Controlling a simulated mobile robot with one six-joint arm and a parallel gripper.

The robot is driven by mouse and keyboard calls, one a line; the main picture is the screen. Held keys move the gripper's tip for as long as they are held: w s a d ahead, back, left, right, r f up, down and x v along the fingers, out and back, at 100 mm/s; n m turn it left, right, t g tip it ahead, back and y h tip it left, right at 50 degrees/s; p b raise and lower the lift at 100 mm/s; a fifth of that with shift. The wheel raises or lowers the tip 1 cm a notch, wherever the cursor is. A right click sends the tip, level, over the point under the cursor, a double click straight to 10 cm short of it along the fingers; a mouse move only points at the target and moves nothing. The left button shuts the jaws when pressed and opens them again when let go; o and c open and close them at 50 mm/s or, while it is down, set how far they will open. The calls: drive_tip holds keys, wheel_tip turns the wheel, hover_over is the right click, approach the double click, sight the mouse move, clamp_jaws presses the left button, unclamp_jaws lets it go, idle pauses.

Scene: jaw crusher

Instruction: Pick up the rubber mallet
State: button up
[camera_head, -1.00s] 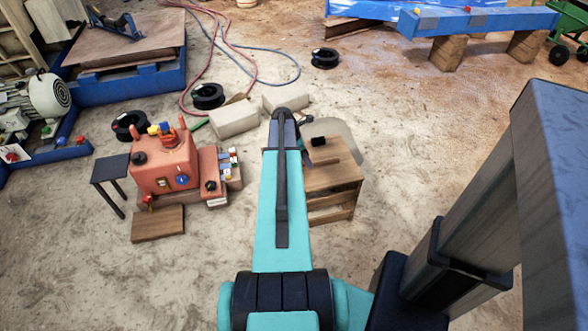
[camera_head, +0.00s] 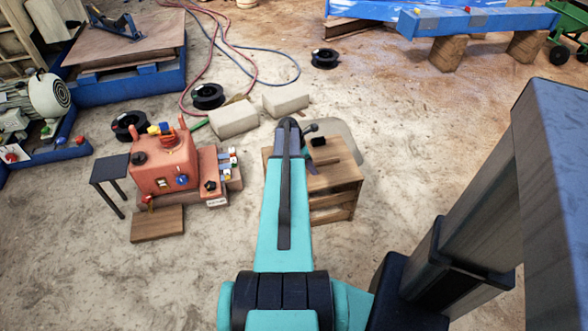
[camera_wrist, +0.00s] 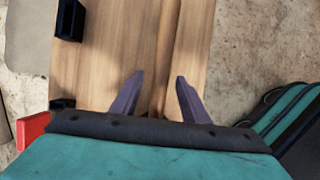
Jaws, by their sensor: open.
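A small wooden stand (camera_head: 350,176) is just right of my arm in the head view, and its wooden top (camera_wrist: 110,40) fills the middle of the wrist view. A black block (camera_head: 318,141) lies at the far side of this top; a black block (camera_wrist: 70,20) also shows in the wrist view. I cannot tell for sure whether it is the mallet's head. A raised wooden strip (camera_head: 326,162) lies nearer on the top. My arm hides part of the stand.
A red control box (camera_head: 165,165) stands left of my arm, with a small dark table (camera_head: 110,168) beside it. Pale blocks (camera_head: 233,119), black spools (camera_head: 208,96) and hoses (camera_head: 250,60) lie beyond. Bare floor is open to the right. A red piece (camera_wrist: 33,130) shows in the wrist view.

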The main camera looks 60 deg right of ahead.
sight(314, 163)
clamp_jaws()
drive_tip(key=shift+r, duration=0.1)
idle(0.3)
drive_tip(key=shift+r, duration=0.85)
wheel_tip(314, 163, up, 2)
drive_tip(key=shift+a+r, duration=0.1)
drive_tip(key=shift+a, duration=0.05)
drive_tip(key=w+a, duration=0.3)
drive_tip(key=a, duration=0.4)
drive_tip(key=w+a+r, duration=0.1)
drive_tip(key=w+a, duration=0.2)
drive_tip(key=a, duration=0.4)
drive_tip(key=shift+w+a+p, duration=0.15)
drive_tip(key=shift+a+p, duration=0.05)
drive_tip(key=shift+p, duration=0.15)
